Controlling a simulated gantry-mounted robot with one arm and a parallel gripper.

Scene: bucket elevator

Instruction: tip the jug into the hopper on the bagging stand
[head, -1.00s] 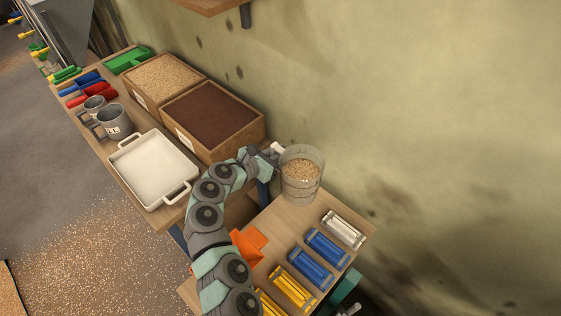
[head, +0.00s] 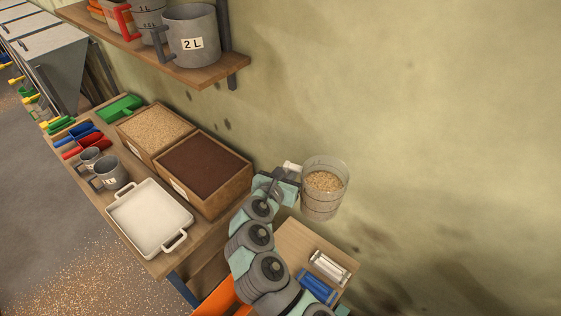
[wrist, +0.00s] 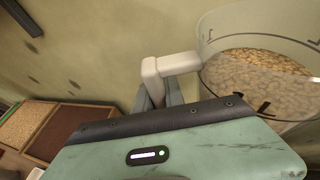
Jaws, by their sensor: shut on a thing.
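A clear jug (head: 323,196) with graduation marks is part filled with tan grain and is held upright in the air. Its white handle (wrist: 168,66) points to the left in the wrist view. My gripper (head: 284,176) is shut on that handle, beside the jug. The fingers show only in part behind the teal gripper body in the wrist view. The jug (wrist: 270,65) is at the right edge there, with the grain surface level. I cannot make out the hopper on the bagging stand for certain; grey hoppers (head: 62,68) stand at the far upper left.
A wall shelf (head: 180,68) holds a grey 2 L jug (head: 192,38) and other measures. A bench below holds two grain boxes (head: 205,172), a white tray (head: 148,218), grey cups and coloured scoops. A small table (head: 300,245) carries clamp-like holders. The wall is close behind the jug.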

